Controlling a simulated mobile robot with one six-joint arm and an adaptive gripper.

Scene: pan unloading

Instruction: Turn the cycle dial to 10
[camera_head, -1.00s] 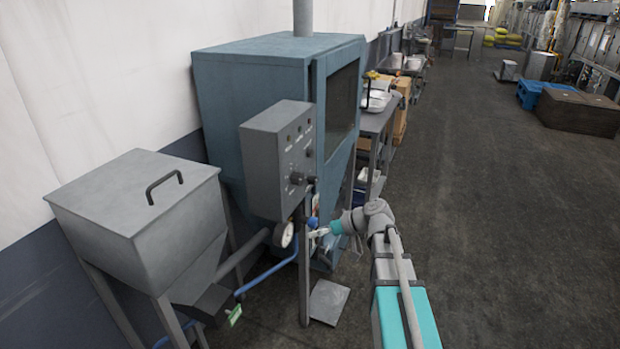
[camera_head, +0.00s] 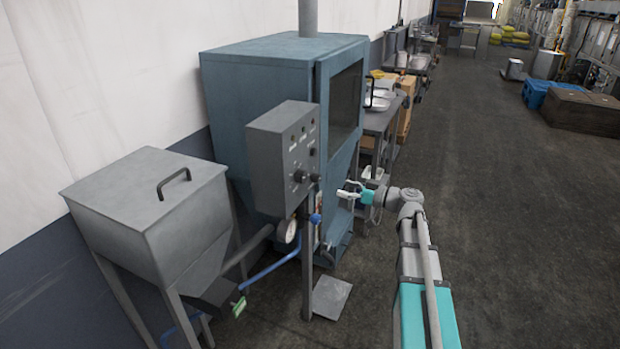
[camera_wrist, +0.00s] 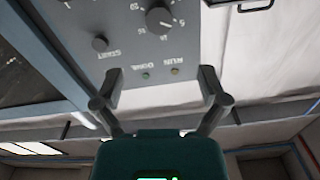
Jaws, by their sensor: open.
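The grey control box (camera_head: 268,165) stands in front of the blue-green machine. The round dark cycle dial (camera_head: 299,176) is low on its front panel. In the wrist view the panel is upside down, and the dial (camera_wrist: 160,20) is at the top with a scale around it, cut by the frame edge. Its setting is too small to read surely. A smaller START button (camera_wrist: 100,43) is left of it. My gripper (camera_head: 347,190) is open and empty, right of the panel and apart from it. In the wrist view its fingers (camera_wrist: 160,77) spread below the dial.
A gauge (camera_head: 287,231) and a blue-handled valve (camera_head: 315,218) are below the box. A grey lidded hopper (camera_head: 150,205) stands at the left. A bench with pans (camera_head: 383,100) is behind the machine.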

